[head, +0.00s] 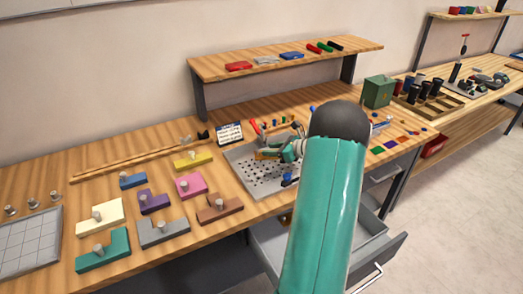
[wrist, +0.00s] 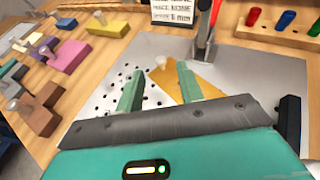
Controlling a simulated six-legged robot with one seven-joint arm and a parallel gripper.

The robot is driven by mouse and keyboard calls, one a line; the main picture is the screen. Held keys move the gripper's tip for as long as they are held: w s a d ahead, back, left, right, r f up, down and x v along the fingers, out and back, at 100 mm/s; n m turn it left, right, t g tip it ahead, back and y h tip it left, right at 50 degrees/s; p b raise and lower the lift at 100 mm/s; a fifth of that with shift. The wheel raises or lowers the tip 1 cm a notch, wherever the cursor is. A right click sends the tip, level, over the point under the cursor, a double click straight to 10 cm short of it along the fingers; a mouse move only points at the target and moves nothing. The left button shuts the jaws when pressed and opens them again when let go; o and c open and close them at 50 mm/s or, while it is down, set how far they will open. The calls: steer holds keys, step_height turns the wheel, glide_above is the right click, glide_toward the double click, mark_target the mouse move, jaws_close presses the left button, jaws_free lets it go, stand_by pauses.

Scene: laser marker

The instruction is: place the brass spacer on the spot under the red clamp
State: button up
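The brass spacer appears to be the flat golden-orange piece (wrist: 203,88) lying on the perforated metal plate (wrist: 262,72). A pale round knob (wrist: 160,63) shows at its left end in the wrist view. The red clamp (wrist: 213,14) stands just behind the piece, its grey foot close to the piece's far edge. My gripper (wrist: 160,69) is open, its two green fingers apart, with the knob between and just beyond their tips. The right finger hides part of the piece. I cannot tell whether the fingers touch it, and the spot under the clamp is not clearly visible.
Several coloured knobbed blocks, such as a pink one (head: 190,186), lie left of the plate. A card (head: 229,134) stands behind it. A rack with coloured pegs (wrist: 285,36) is at the back right. A dark post (wrist: 289,118) stands at the plate's right. An open drawer (head: 372,252) juts out below.

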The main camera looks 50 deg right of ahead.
steer(key=v, duration=0.5)
steer(key=shift+s, duration=0.1)
steer(key=w+a+r+n+g+y, duration=0.15)
steer(key=a+r+n, duration=0.3)
steer(key=a, duration=0.55)
steer(key=a+r+n+g, duration=0.3)
steer(key=a+n, duration=0.3)
steer(key=a, duration=0.4)
steer(key=w+a+r+n+g+y, duration=0.1)
steer(key=a+r+n+g, duration=0.3)
steer(key=a, duration=0.6)
steer(key=s+a+r+n+h, duration=0.2)
steer(key=s+a+n, duration=0.6)
steer(key=a+n, duration=0.1)
steer(key=s+a+r+n+h, duration=0.2)
steer(key=s+a+n+h, duration=0.1)
steer(key=s+a+n, duration=0.5)
steer(key=shift+s+a+n+t+h, duration=0.35)
steer(key=shift+s+a+n+t, duration=0.1)
steer(key=shift+s+n, duration=0.4)
steer(key=shift+r, duration=0.1)
